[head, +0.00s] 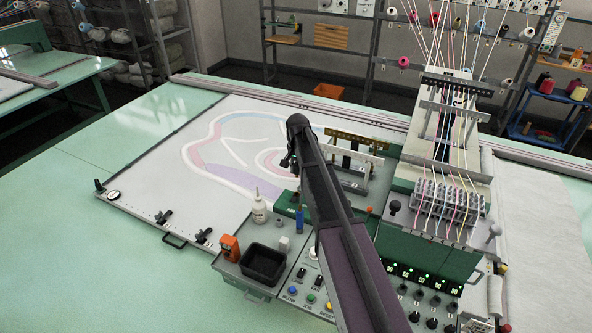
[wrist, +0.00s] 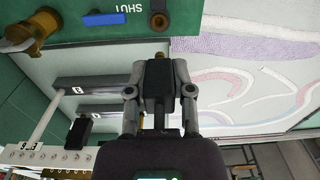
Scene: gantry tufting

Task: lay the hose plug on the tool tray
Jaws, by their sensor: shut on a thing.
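My gripper (wrist: 158,78) is in the middle of the wrist view, its two grey fingers closed on a dark block-like body that I take for the hose plug (wrist: 158,88). A small brass tip (wrist: 159,51) shows just beyond the fingers. Past it is a grey and brass fitting (wrist: 158,13), apart from the tip as far as I can tell. In the head view my arm hides most of the gripper and the plug. The likely tool tray is the black open tray (head: 263,281) on the grey shelf left of my arm; it looks empty.
An orange device (head: 229,247), a white bottle (head: 259,208) and a blue cylinder (head: 299,221) stand around the black tray. A blue lever marked SHUT (wrist: 107,18) and a brass fitting (wrist: 22,28) are on the green panel. The tufting head (head: 440,200) stands to the right.

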